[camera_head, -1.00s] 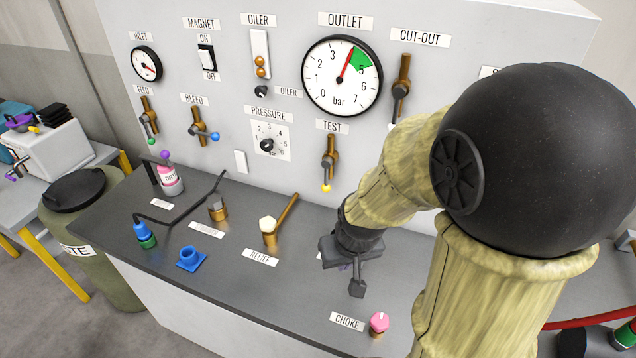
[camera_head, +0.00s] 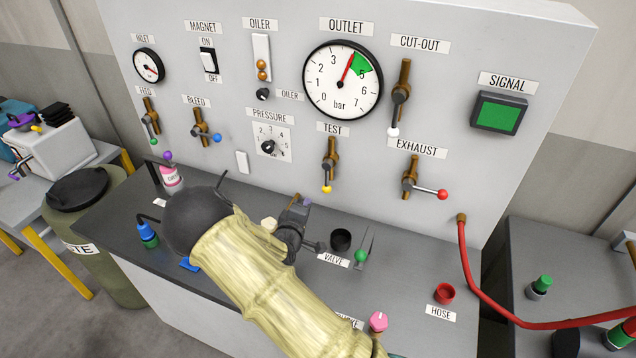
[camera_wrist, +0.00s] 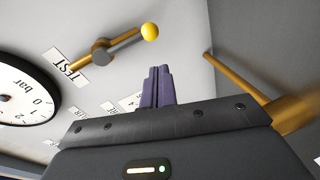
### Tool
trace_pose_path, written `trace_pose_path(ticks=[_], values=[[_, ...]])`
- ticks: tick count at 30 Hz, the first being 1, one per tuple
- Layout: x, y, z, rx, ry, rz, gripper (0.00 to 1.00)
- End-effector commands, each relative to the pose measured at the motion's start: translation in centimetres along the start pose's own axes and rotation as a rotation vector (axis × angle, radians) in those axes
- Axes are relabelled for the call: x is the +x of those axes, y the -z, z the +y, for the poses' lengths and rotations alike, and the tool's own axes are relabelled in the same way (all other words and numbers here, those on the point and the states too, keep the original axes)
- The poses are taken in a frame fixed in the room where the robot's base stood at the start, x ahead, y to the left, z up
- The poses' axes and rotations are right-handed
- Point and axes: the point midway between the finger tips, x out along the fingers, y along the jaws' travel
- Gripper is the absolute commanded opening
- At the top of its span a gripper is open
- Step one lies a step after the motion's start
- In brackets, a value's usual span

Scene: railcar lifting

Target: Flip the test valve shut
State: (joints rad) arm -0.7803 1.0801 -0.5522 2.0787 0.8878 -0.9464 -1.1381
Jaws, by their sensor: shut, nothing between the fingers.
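The test valve (camera_head: 331,150) is on the upright panel under the TEST label, below the outlet gauge. Its grey lever hangs down along the brass pipe, with a yellow knob (camera_head: 326,189) at the lower end. In the wrist view the test valve (camera_wrist: 103,51) and its yellow knob (camera_wrist: 150,32) lie beyond the fingertips, up and to the left. My gripper (camera_head: 298,199) is below and left of the knob, above the desk, and apart from it. In the wrist view my gripper (camera_wrist: 159,69) has its purple fingers shut together and empty.
The exhaust valve (camera_head: 410,180) with a red knob and the cut-out valve (camera_head: 402,85) are to the right. A black cup (camera_head: 341,239) and green knob (camera_head: 361,255) stand on the desk.

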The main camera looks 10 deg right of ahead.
Motion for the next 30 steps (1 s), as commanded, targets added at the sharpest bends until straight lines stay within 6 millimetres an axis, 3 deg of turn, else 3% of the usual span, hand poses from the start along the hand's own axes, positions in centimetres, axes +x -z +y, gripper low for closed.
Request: trace_pose_path(ticks=[6, 19, 23, 30], values=[[-0.7, 2.3, 0.8, -0.167, -0.194, 0.054, 0.00], [-0.3, 2.4, 1.0, -0.172, -0.202, 0.054, 0.00], [0.8, 2.4, 1.4, -0.172, -0.203, 0.053, 0.00], [4.5, 2.6, 2.3, -0.171, -0.202, 0.054, 0.00]])
